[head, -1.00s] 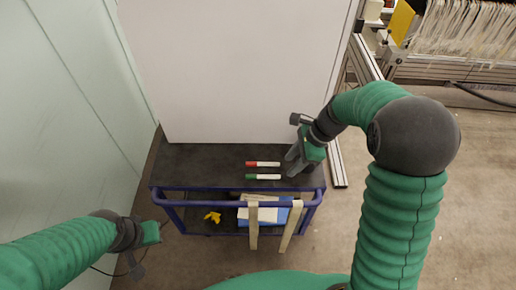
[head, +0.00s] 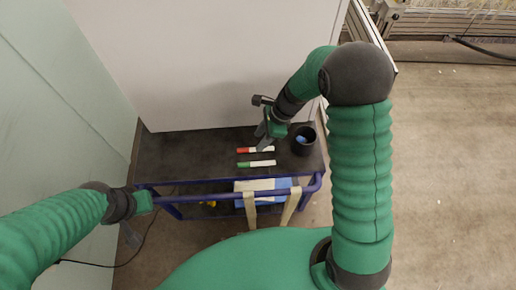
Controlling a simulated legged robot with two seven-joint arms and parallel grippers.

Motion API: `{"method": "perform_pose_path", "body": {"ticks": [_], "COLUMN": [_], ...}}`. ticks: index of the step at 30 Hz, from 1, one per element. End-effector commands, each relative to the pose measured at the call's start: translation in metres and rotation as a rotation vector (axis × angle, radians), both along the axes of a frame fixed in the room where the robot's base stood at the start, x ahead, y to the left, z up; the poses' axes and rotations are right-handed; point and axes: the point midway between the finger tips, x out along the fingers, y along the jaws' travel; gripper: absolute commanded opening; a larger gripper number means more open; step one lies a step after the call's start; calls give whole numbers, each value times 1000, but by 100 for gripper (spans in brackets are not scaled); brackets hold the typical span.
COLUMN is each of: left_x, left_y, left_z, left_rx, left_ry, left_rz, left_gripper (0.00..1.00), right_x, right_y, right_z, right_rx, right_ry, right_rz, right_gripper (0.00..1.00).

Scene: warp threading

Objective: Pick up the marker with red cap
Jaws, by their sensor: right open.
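The marker with the red cap (head: 243,151) lies flat on the dark top of the cart (head: 180,155), its cap toward the left. A marker with a green cap (head: 256,164) lies parallel just in front of it. My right gripper (head: 263,145) is open over the white right-hand part of the red-capped marker and partly covers it. I cannot tell whether the fingers touch the marker. My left gripper (head: 137,215) hangs off the cart's left side, away from the markers; its jaws are too unclear to read.
A black cup (head: 303,141) with something blue inside stands on the cart right of my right gripper. A white panel (head: 200,60) rises behind the cart. A blue rail (head: 215,198) runs along its front, with straps hanging there. The cart top's left half is clear.

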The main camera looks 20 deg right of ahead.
Motion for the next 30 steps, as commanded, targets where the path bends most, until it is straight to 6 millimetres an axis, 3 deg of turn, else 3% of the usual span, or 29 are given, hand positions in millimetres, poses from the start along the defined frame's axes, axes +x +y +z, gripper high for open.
{"method": "perform_pose_path", "body": {"ticks": [9, 18, 27, 30], "left_x": [0, 0, 0, 0], "left_y": [1, 0, 0, 1], "left_z": [-10, -10, -10, -10], "left_rx": [0, 0, 0, 0], "left_ry": [0, 0, 0, 0], "left_rz": [1, 1, 1, 1], "left_gripper": [0, 0, 0, 0], "right_x": [8, 9, 9, 9], "right_y": [15, 15, 17, 17], "right_z": [-47, -51, -51, -51], "right_rx": [1, 1, 0, 0], "right_ry": [2, -1, 0, 0], "right_rz": [1, -1, 0, 0], "right_gripper": [41, 39, 0, 0]}}
